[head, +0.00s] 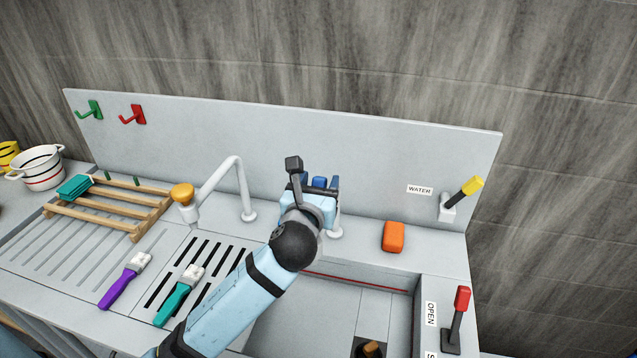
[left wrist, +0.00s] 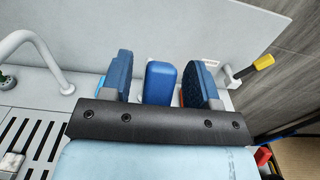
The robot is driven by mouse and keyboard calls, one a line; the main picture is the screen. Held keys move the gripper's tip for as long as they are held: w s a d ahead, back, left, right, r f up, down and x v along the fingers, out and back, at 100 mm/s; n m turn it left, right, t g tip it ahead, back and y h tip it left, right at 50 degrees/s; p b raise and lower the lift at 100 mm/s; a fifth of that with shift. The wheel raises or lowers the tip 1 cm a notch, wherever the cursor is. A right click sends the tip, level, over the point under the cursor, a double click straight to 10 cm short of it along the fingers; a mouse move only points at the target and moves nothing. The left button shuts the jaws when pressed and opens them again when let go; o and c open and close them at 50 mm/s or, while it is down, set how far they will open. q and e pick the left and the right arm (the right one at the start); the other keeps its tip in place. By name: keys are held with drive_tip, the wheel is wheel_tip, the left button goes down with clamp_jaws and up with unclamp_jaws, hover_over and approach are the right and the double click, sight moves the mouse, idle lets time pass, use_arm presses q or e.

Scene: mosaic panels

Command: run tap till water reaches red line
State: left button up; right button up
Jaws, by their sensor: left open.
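A grey sink basin (head: 300,322) has a red line (head: 355,284) along its far inner wall. I see no clear water in its visible part. A yellow-tipped lever (head: 466,192) stands right of a WATER label (head: 419,190); it also shows in the left wrist view (left wrist: 255,66). My left gripper (head: 320,183) is open above the counter behind the basin, well left of that lever. In the left wrist view a blue block (left wrist: 161,83) shows between its fingers; I cannot tell what it belongs to. A white fitting (head: 336,233) is mostly hidden behind the gripper. My right gripper is not in view.
A white curved pipe (head: 241,180) with an orange end stands left. An orange block (head: 393,237) lies behind the basin. A red lever (head: 460,305) stands beside an OPEN label. Two brushes, a wooden rack (head: 110,208) and a pot (head: 40,165) occupy the left.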

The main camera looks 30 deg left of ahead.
use_arm(q)
clamp_jaws()
drive_tip(key=shift+s+f+b, duration=0.1)
drive_tip(key=shift+s+b, duration=0.05)
drive_tip(key=shift+b, duration=0.3)
drive_tip(key=s+t+b, duration=0.1)
drive_tip(key=b, duration=0.1)
drive_tip(key=s+t+y+b, duration=0.1)
drive_tip(key=t+b, duration=0.1)
drive_tip(key=b, duration=0.1)
drive_tip(key=shift+s+d+r, duration=0.2)
drive_tip(key=shift+s+d, duration=0.2)
drive_tip(key=shift+s+d+r+t+b, duration=0.15)
drive_tip(key=shift+s+r+t+b, duration=0.25)
drive_tip(key=shift+t+b, duration=0.4)
unclamp_jaws()
